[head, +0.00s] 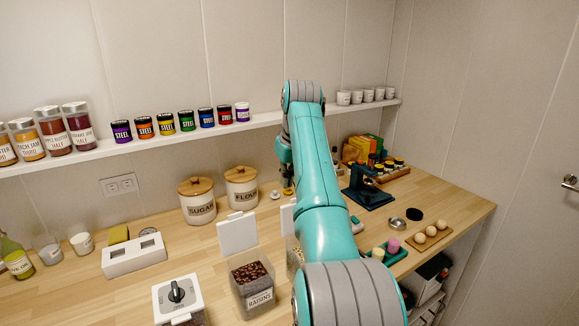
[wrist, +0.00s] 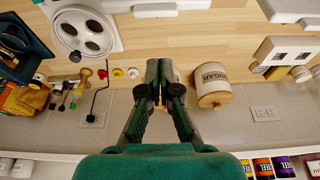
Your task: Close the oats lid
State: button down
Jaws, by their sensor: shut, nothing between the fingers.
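A clear container (head: 295,255) stands right of the raisins container, mostly hidden behind my arm. Its pale contents show at the edge and its label is hidden, so I cannot read whether it is the oats. A white lid (head: 288,215) stands raised at its back, also partly covered by my arm. In the wrist view a white panel (wrist: 155,6) at the top edge may be this lid. My gripper (wrist: 163,72) is shut and empty, pointing over the counter near the canisters.
The raisins container (head: 252,295) has its white lid (head: 237,232) standing open. Sugar (head: 197,204) and flour (head: 241,190) canisters stand behind. A shelf (head: 160,138) with jars runs along the wall. A dark blue device (head: 366,187) stands to the right. Some counter is clear at left.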

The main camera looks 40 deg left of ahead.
jog(key=shift+s+d+f, duration=0.25)
jog(key=shift+d, duration=0.3)
jog(key=shift+s+d+f, duration=0.25)
jog(key=shift+d+f, duration=0.05)
jog(key=shift+d, duration=0.25)
jog(key=shift+s+d+f, duration=0.25)
jog(key=shift+d, duration=0.3)
